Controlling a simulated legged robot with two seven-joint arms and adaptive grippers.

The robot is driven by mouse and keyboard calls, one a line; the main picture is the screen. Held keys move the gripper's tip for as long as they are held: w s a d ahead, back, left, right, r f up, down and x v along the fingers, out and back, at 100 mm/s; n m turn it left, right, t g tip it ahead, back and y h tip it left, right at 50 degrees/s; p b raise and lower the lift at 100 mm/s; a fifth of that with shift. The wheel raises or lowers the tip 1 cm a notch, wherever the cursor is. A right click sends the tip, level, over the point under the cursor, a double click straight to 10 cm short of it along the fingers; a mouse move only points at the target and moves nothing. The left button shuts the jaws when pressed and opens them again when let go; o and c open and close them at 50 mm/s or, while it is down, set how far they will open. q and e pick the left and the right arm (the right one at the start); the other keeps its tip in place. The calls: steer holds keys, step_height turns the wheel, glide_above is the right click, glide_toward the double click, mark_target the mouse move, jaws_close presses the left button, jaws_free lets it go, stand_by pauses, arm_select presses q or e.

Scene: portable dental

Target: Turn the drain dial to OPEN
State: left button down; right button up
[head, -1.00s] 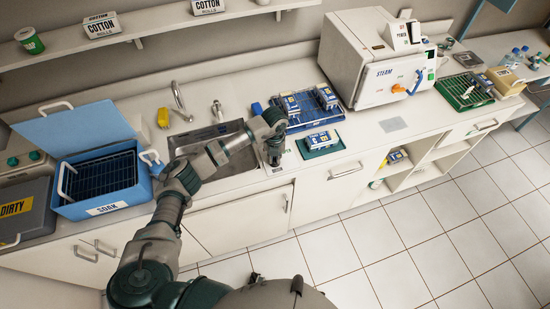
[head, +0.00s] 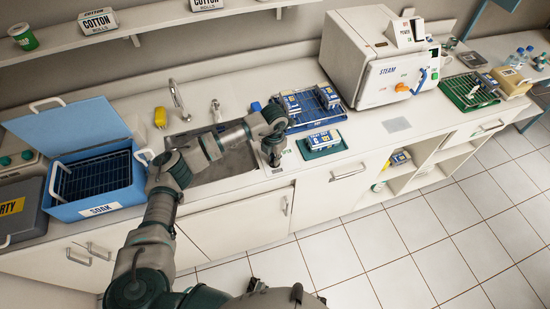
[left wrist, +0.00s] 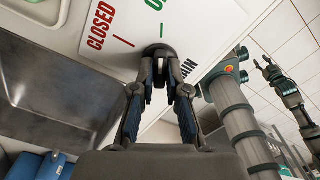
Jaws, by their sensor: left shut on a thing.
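The drain dial (left wrist: 159,50) is a dark round knob on a white plate, seen in the left wrist view. A red CLOSED label (left wrist: 101,25) is to its left. A green label starting with O (left wrist: 155,5), cut off by the frame, is above it, with a green tick below. My left gripper (left wrist: 160,66) is shut on the dial, fingers at both sides. Its pointer is hard to make out. In the head view my left gripper (head: 272,158) points down at the counter right of the sink and hides the dial. My right gripper (left wrist: 266,66) appears small, fingers apart and empty.
The sink (head: 225,160) is just left of the dial. A blue SOAK bin (head: 99,197) stands further left. A green tray (head: 321,151) and a blue rack (head: 310,123) are close on the right. A white steam unit (head: 365,65) is beyond them.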

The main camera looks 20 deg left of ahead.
arm_select(q)
steer(key=shift+s, duration=0.1)
stand_by(0.4)
steer(key=c, duration=1.2)
jaws_free()
steer(key=shift+s+a, duration=0.1)
steer(key=shift+r, duration=0.3)
step_height(320, 180, up, 11)
steer(key=shift+r, duration=0.2)
